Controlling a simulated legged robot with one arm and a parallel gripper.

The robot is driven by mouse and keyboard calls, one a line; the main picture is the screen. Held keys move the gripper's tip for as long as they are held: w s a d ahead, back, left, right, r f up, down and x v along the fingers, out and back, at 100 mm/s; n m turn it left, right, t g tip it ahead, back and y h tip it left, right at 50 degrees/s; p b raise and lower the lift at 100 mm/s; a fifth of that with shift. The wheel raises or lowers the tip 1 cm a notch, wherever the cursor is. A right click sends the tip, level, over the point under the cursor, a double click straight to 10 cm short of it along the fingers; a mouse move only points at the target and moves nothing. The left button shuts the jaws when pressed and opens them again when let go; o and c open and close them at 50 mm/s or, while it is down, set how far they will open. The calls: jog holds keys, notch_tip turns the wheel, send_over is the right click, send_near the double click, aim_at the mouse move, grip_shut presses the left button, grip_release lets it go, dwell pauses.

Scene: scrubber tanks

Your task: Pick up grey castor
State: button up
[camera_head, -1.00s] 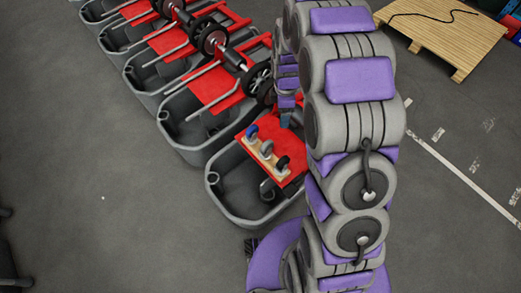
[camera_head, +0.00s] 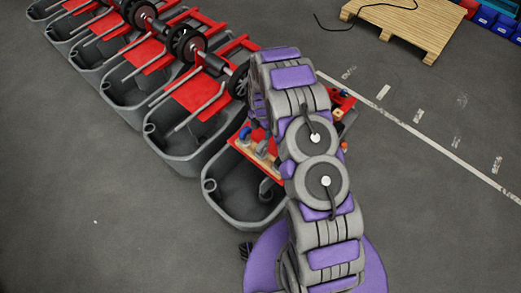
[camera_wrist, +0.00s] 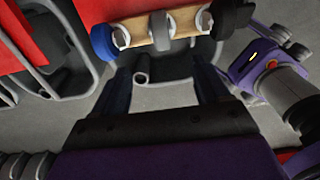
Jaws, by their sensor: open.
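The grey castor (camera_wrist: 161,30) stands at the middle of a light wooden strip in the wrist view, between the blue castor (camera_wrist: 103,42) and the black castor (camera_wrist: 231,16). My gripper (camera_wrist: 164,85) is open and empty, with its two dark fingers below the strip and the grey castor roughly in line with the gap between them. In the head view the grey castor (camera_head: 262,148) sits on the strip over the nearest tank's red plate, next to the blue castor (camera_head: 246,132). My arm hides my gripper and part of the strip there.
The nearest grey tank (camera_head: 211,205) has a raised rim below the castors. Several similar tanks with red plates and black wheels line up toward the upper left. A wooden pallet (camera_head: 405,30) lies at the upper right. Open floor (camera_head: 80,190) lies left.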

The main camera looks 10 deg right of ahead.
aim_at(261, 147)
jog(key=f+b, duration=0.1)
jog(key=f, duration=0.4)
jog(key=f+b, duration=0.1)
jog(key=f, duration=0.3)
jog(key=shift+a+f, duration=0.2)
jog(key=shift+f, duration=0.2)
jog(key=f, duration=0.2)
jog(key=d+f+b, duration=0.1)
jog(key=f, duration=0.2)
jog(key=shift+b, duration=0.3)
jog(key=shift+a+r, duration=0.1)
jog(key=shift+a, duration=0.1)
jog(key=shift+s, duration=0.1)
jog(key=shift+c, duration=0.7)
jog(key=shift+d, duration=0.1)
jog(key=c, duration=1.2)
jog(key=shift+o, duration=0.2)
